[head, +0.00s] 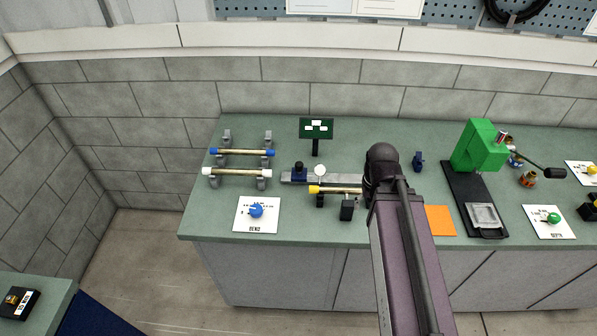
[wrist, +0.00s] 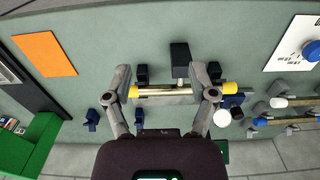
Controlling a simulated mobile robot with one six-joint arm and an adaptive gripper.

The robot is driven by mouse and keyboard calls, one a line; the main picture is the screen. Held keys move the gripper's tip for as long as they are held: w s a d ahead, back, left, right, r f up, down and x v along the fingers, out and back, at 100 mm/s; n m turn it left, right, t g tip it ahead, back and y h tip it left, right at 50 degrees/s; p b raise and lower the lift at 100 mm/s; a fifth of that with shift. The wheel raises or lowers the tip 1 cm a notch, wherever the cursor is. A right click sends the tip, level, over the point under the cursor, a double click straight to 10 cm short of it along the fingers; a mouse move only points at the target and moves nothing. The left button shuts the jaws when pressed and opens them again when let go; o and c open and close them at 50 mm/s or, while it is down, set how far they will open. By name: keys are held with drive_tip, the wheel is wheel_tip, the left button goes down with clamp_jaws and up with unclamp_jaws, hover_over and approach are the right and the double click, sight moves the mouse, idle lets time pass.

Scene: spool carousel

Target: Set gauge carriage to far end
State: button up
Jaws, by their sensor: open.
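A grey rail (head: 338,181) lies on the green bench. A dark blue block with a round knob (head: 299,172), which looks like the gauge carriage, sits near the rail's left end; it shows in the wrist view (wrist: 233,101), partly behind my right finger. A white round dial (head: 320,170) stands beside it and shows in the wrist view (wrist: 222,118). A brass rod with yellow ends (head: 335,190) rests in front of the rail. My gripper (wrist: 161,76) is open above the rod (wrist: 165,93), a finger towards each end. Contact cannot be told. My arm hides the gripper in the head view.
A rack with blue-ended and white-ended rods (head: 240,172) stands left. A small dark green sign (head: 316,129) stands behind the rail. An orange square (head: 440,220) and a green press (head: 479,146) are to the right. A white card with a blue knob (head: 257,214) lies front left.

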drive_tip(key=shift+o, duration=0.4)
wheel_tip(320, 180, up, 2)
drive_tip(key=n+p, duration=0.2)
drive_tip(key=n, duration=0.5)
hover_over(299, 164)
drive_tip(key=shift+w+r, duration=0.15)
drive_tip(key=shift+r, duration=0.05)
drive_tip(key=shift+f, duration=0.2)
wheel_tip(299, 164, down, 13)
drive_tip(key=b, duration=1.3)
drive_tip(key=shift+f, duration=0.2)
